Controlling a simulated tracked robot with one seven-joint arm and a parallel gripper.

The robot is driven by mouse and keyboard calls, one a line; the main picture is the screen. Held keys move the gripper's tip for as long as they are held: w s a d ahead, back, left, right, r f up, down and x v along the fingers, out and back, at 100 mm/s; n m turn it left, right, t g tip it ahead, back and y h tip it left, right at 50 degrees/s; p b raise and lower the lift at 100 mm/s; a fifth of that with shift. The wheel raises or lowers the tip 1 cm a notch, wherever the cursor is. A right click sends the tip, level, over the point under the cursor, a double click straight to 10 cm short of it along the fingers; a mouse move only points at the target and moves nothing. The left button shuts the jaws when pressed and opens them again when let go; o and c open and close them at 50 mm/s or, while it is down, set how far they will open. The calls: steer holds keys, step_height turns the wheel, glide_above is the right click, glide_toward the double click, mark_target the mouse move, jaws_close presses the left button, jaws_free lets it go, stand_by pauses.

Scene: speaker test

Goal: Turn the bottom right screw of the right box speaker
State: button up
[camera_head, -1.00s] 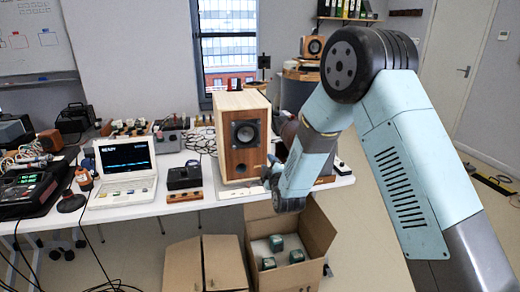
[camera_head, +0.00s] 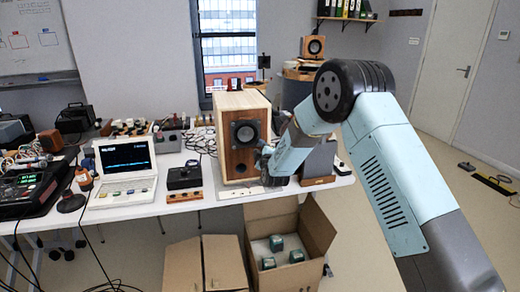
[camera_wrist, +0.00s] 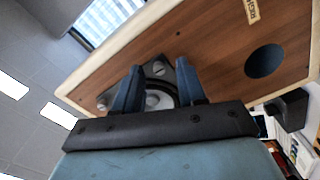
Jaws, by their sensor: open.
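A wooden box speaker (camera_head: 226,112) with a dark round driver (camera_head: 244,132) stands upright on the white table. Its brown front (camera_wrist: 225,55), with a round port hole (camera_wrist: 265,61) and a small label (camera_wrist: 252,11), fills much of the wrist view at a tilt. Two screw heads show on the driver's frame, one (camera_wrist: 159,69) between my fingertips in the picture and one (camera_wrist: 102,103) further left. My gripper (camera_wrist: 158,66) is open, its two blue fingers partly covering the driver. Contact with the screw cannot be told. In the head view my gripper (camera_head: 264,162) is at the speaker's lower right.
A laptop (camera_head: 125,172) and a black box (camera_head: 184,177) stand left of the speaker. A dark grey panel (camera_head: 319,160) on a wooden base stands to its right. Open cardboard boxes (camera_head: 318,225) lie below the table edge. A smaller speaker (camera_head: 313,46) stands far behind.

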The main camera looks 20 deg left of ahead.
steer(key=shift+w+a, duration=0.2)
steer(key=shift+w, duration=0.2)
jaws_close()
